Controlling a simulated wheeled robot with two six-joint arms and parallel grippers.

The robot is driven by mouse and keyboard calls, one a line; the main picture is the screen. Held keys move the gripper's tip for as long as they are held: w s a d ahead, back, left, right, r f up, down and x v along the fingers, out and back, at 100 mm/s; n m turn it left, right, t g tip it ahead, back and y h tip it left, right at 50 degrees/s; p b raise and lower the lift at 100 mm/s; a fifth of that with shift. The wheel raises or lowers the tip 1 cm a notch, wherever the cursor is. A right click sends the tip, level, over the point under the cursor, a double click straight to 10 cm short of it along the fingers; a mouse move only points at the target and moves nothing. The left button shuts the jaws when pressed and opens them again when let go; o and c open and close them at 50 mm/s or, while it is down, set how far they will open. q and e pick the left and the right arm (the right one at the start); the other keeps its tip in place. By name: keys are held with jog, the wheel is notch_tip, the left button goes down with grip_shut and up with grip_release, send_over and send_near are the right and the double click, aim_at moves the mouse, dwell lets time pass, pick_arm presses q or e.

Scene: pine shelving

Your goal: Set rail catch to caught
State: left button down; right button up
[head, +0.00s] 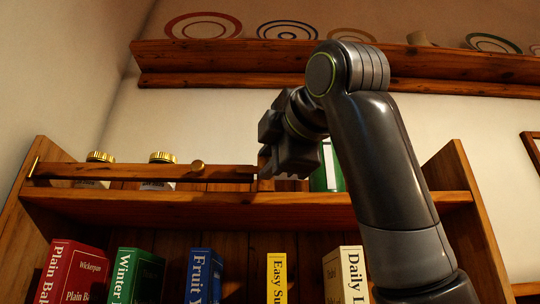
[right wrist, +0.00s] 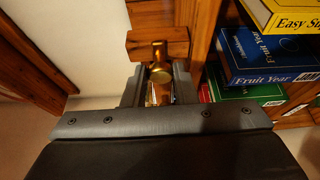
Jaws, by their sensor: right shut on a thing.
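In the right wrist view a short wooden block, which looks like the rail catch (right wrist: 157,43), carries a brass knob (right wrist: 160,72). My right gripper (right wrist: 160,88) is shut on this knob, one finger on each side. In the head view my gripper and arm hide most of the catch, so I cannot tell whether it holds the rail. My left gripper is out of view.
Two brass-lidded jars (head: 162,158) stand behind the rail, and a green-and-white item (head: 331,170) is partly hidden behind my arm. Several books (head: 205,275) stand on the shelf below. A wall shelf (head: 240,60) with ringed plates hangs above.

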jog(key=o, duration=1)
jog(key=shift+w+d, duration=0.1)
jog(key=shift+w, duration=0.15)
jog(key=shift+s, duration=0.1)
jog(key=b+v, duration=0.7)
jog(key=v, duration=1)
jog(key=shift+s, duration=0.15)
